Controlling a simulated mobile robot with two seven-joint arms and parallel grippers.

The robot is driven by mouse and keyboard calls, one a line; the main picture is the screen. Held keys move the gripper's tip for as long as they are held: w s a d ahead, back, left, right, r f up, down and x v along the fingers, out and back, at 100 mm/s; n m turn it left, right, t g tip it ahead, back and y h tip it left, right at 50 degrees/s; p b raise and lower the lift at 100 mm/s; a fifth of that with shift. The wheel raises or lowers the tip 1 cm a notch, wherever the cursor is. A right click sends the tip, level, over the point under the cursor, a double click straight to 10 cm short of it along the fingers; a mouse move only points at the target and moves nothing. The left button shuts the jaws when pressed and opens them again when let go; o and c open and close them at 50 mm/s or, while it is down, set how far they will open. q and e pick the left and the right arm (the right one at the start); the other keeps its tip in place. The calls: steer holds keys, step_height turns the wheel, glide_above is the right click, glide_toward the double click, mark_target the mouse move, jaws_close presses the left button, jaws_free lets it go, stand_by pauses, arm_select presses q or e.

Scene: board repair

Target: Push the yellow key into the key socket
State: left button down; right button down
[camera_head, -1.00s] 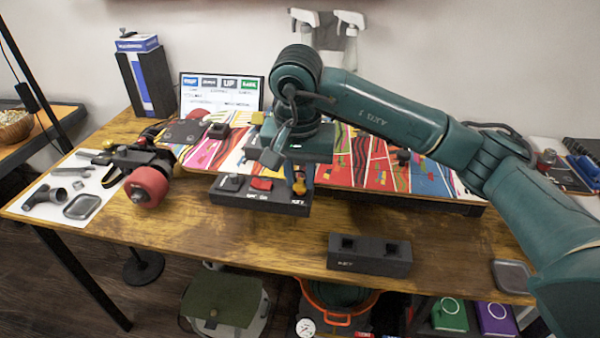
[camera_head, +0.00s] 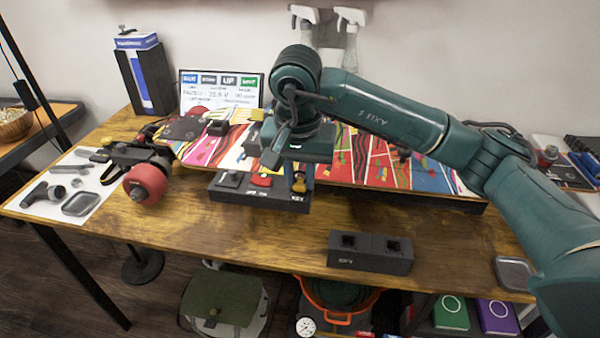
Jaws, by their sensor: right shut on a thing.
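The yellow key (camera_head: 299,184) stands at the right end of a black tray (camera_head: 262,200), above a white label that seems to read KEY. My right gripper (camera_head: 300,172) reaches down over that end from above and is shut on the key. Its wrist partly hides the fingers and the key's top. I cannot tell how deep the key sits. A black block (camera_head: 371,260) with two square openings stands nearer the table's front edge, with a similar small label. My left gripper is not in view.
A red part (camera_head: 261,181) and a dark part sit left of the key in the same tray. The colourful board (camera_head: 372,160) lies behind. A red wheel (camera_head: 146,184) is at left. The table between tray and front block is clear.

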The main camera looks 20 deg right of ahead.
mark_target(300, 171)
steer(key=c, duration=1.2)
jaws_free()
steer(key=shift+o, duration=0.7)
steer(key=shift+o, duration=0.9)
steer(key=shift+r, duration=0.2)
steer(key=shift+r+p, duration=0.75)
steer(key=shift+r, duration=0.5)
steer(key=shift+r, duration=0.15)
steer(key=shift+r+p, duration=1.75)
steer(key=shift+r, duration=1.15)
